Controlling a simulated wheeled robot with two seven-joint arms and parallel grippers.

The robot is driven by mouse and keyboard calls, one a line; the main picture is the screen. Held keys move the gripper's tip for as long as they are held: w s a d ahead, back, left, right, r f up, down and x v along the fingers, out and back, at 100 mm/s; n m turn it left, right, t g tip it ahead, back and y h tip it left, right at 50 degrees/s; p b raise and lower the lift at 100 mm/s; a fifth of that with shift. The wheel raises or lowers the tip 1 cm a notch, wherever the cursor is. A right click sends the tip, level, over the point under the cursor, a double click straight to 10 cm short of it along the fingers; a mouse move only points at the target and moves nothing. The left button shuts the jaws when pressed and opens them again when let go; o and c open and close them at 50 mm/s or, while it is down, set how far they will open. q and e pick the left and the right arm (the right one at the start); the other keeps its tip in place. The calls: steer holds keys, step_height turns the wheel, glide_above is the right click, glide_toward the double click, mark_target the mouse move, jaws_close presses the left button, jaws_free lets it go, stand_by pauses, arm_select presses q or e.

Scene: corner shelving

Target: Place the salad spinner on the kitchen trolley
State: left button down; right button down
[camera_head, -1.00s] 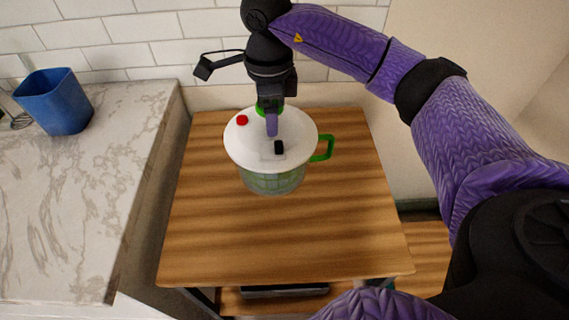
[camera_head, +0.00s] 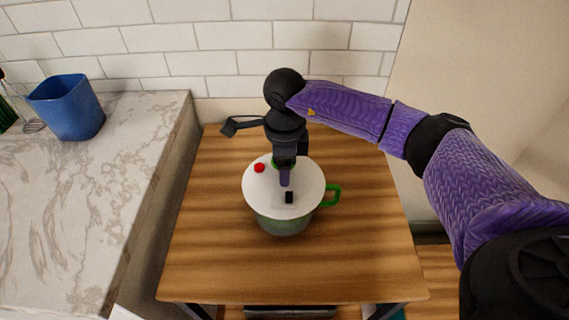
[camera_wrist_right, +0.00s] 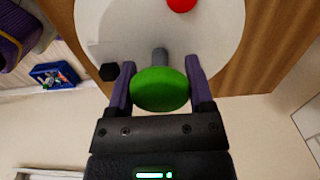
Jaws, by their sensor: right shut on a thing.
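The salad spinner (camera_head: 262,190) has a white lid with a red button, a black tab, a green side handle and a clear greenish bowl. It is upright over the middle of the wooden top of the kitchen trolley (camera_head: 215,260); I cannot tell whether its base touches the wood. My right gripper (camera_head: 284,172) comes from above and is shut on the green knob of the lid. The right wrist view shows the green knob (camera_wrist_right: 162,90) between the two purple fingers, with the white lid beyond. The bowl's underside is hidden. My left gripper is not in view.
A marble counter (camera_head: 90,210) stands left of the trolley, with a blue container (camera_head: 66,108) at its back. A white tiled wall (camera_head: 190,60) is behind. The trolley top is bare around the spinner.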

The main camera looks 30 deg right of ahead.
jaws_free()
steer(key=shift+f, duration=0.1)
step_height(320, 180, up, 11)
steer(key=p, duration=0.2)
steer(key=shift+r+p, duration=0.2)
steer(key=shift+p, duration=0.1)
steer(key=shift+r, duration=0.45)
